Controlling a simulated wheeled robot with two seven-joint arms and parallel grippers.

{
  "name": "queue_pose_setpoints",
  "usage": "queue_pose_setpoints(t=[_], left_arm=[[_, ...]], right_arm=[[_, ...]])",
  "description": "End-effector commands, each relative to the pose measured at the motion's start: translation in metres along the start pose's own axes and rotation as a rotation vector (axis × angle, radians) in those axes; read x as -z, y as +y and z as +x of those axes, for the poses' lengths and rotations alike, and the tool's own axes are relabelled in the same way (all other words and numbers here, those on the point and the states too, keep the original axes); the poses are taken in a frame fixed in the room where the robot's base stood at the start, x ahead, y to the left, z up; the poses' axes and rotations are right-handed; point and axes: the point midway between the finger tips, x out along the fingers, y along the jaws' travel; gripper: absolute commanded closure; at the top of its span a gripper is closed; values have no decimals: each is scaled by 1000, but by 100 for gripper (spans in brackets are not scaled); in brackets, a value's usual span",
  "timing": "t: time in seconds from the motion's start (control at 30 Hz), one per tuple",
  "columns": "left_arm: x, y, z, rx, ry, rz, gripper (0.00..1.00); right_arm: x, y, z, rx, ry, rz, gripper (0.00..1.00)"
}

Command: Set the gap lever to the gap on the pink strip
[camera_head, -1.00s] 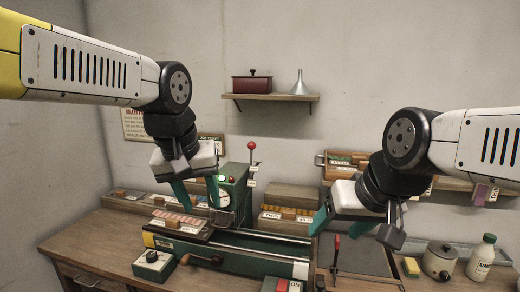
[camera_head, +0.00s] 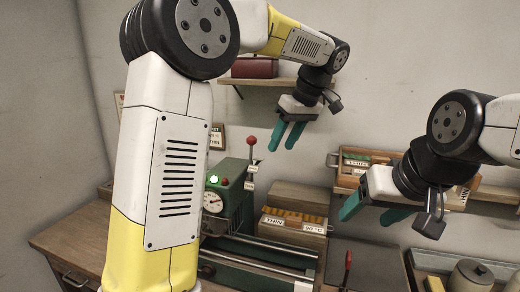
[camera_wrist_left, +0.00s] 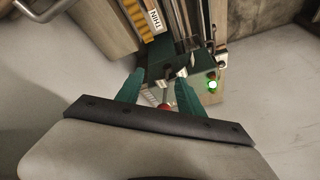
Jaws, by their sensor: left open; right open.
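A lever with a red ball knob (camera_head: 251,141) stands up from the green machine housing (camera_head: 236,196), with small label plates beside it too small to read. My left gripper (camera_head: 288,135) is open and empty, right of the knob in the head view, fingers pointing down. In the left wrist view the red knob (camera_wrist_left: 164,106) shows between the bases of the open left fingers (camera_wrist_left: 160,80), partly covered by the gripper body. I cannot tell how far it is from them. My right gripper (camera_head: 373,210) is open and empty at the right. The pink strip is hidden behind my left arm.
A green lamp (camera_head: 213,180) and a dial (camera_head: 212,202) are on the machine. A wooden box (camera_head: 292,235) stands right of it. A second red-handled lever (camera_head: 348,260) rises in front. A shelf (camera_head: 250,82) is on the wall.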

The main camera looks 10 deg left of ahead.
Motion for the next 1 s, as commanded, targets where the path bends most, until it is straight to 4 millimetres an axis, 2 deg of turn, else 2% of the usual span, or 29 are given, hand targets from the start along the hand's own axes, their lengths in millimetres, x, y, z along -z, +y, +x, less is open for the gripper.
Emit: queue_pose_setpoints(t=[0.3, 0.4, 0.5, 0.7, 1.0], left_arm=[[62, -24, 29, 2, -1, -4, 55], [75, -29, 40, 3, -2, 1, 55], [73, -28, 59, 3, -2, 3, 55], [72, -27, 80, 1, -2, 2, 55], [72, -27, 85, -1, -1, 2, 55]], right_arm=[[0, 0, 0, 0, 0, 0, 33], [0, 0, 0, 0, 0, 0, 33], [0, 0, 0, 0, 0, 0, 33], [0, 0, 0, 0, 0, 0, 33], [0, 0, 0, 0, 0, 0, 33]])
